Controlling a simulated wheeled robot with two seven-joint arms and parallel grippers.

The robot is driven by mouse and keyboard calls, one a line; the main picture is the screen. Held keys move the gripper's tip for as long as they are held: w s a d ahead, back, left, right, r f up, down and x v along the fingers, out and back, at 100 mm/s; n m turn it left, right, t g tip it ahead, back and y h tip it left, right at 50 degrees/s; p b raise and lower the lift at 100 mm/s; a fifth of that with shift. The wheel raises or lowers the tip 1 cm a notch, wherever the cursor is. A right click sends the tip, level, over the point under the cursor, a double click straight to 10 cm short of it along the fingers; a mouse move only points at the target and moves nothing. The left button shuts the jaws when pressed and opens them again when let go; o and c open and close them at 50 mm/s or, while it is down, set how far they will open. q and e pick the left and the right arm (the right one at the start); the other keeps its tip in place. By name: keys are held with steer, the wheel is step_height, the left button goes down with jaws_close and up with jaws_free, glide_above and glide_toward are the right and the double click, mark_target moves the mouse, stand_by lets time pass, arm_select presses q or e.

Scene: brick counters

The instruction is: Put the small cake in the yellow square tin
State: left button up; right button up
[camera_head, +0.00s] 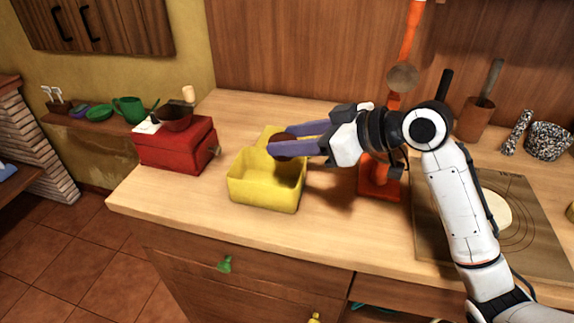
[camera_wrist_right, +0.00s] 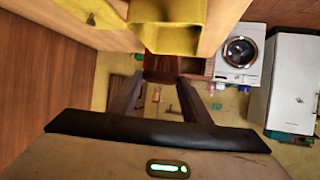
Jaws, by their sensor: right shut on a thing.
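The yellow square tin (camera_head: 262,194) stands open on the wooden counter, left of my right arm. My right gripper (camera_head: 272,146) reaches in from the right, over the back part of the tin. It is shut on the small brown cake (camera_head: 284,139), which shows partly behind the fingers in the head view. In the right wrist view the cake (camera_wrist_right: 163,66) sits between the two finger ends, beside the yellow tin (camera_wrist_right: 168,38). The cake appears above the tin's rim; its exact height is hard to tell. My left gripper is out of view.
A red coffee grinder (camera_head: 176,145) stands left of the tin. An orange-red appliance (camera_head: 378,180) stands behind my right wrist. A board with dough (camera_head: 493,209), a speckled mortar (camera_head: 548,141) and a wooden utensil pot (camera_head: 475,119) are at right. The counter's front strip is clear.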

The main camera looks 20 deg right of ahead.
steer(key=shift+f, duration=2.3)
steer(key=shift+f+b, duration=0.4)
steer(key=shift+f, duration=0.25)
steer(key=o, duration=1)
steer(key=shift+o, duration=0.2)
steer(key=shift+r, duration=0.1)
steer(key=shift+r, duration=0.25)
steer(key=v, duration=1.2)
steer(key=shift+r, duration=0.25)
